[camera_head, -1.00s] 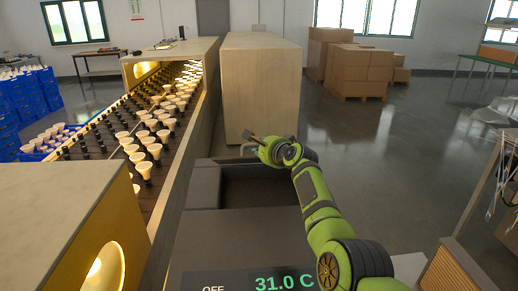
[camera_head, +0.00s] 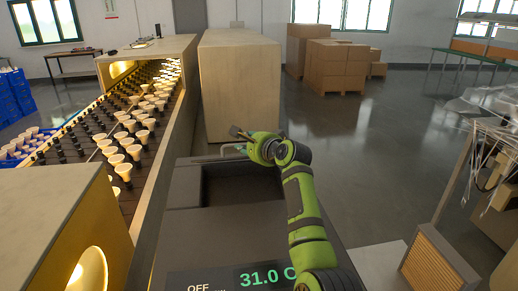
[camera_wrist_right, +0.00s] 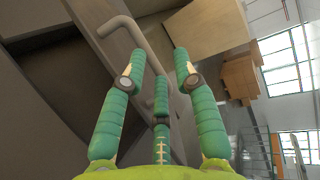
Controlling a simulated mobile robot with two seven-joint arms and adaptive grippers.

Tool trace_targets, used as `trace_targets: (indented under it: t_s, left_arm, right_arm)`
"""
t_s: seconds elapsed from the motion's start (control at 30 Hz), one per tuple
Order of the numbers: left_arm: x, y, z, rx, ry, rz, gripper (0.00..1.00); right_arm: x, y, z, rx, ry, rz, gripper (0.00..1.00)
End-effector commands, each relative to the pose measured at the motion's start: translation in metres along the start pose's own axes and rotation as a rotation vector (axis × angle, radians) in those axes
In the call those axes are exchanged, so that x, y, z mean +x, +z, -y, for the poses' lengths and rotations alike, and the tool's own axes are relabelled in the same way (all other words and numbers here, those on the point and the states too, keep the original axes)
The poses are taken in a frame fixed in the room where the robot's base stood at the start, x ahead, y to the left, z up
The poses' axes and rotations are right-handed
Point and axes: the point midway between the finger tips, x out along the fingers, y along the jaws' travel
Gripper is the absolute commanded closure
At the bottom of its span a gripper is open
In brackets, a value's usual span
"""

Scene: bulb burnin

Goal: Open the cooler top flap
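The cooler (camera_head: 215,235) is a dark grey-brown box in front of me, with a display reading OFF and 31.0 C. A dark recess (camera_head: 240,184) shows in its top; I cannot tell the flap's edges clearly. My right gripper (camera_head: 240,140) is at the cooler's far end, beyond the recess. In the right wrist view its green fingers (camera_wrist_right: 160,62) are spread. A bent grey bar handle (camera_wrist_right: 128,28) runs between and behind them; I see no closed grip on it. Part of the bar is hidden by the fingers. My left gripper is not in view.
A tall beige block (camera_head: 240,85) stands just behind the cooler. A conveyor (camera_head: 105,135) with several bulbs runs along the left. Stacked cardboard boxes (camera_head: 335,65) stand at the back.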

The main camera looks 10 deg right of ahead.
Motion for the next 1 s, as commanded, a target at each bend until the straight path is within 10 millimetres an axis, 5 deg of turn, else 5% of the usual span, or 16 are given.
trace_targets:
  t_s: [0.5,1.0]
  left_arm:
    - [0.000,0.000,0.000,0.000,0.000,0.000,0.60]
    - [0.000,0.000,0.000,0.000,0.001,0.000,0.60]
  right_arm:
    - [-0.065,-0.001,-0.004,-0.003,0.009,-0.001,0.70]
    - [-0.072,-0.001,-0.005,-0.004,0.012,-0.001,0.70]
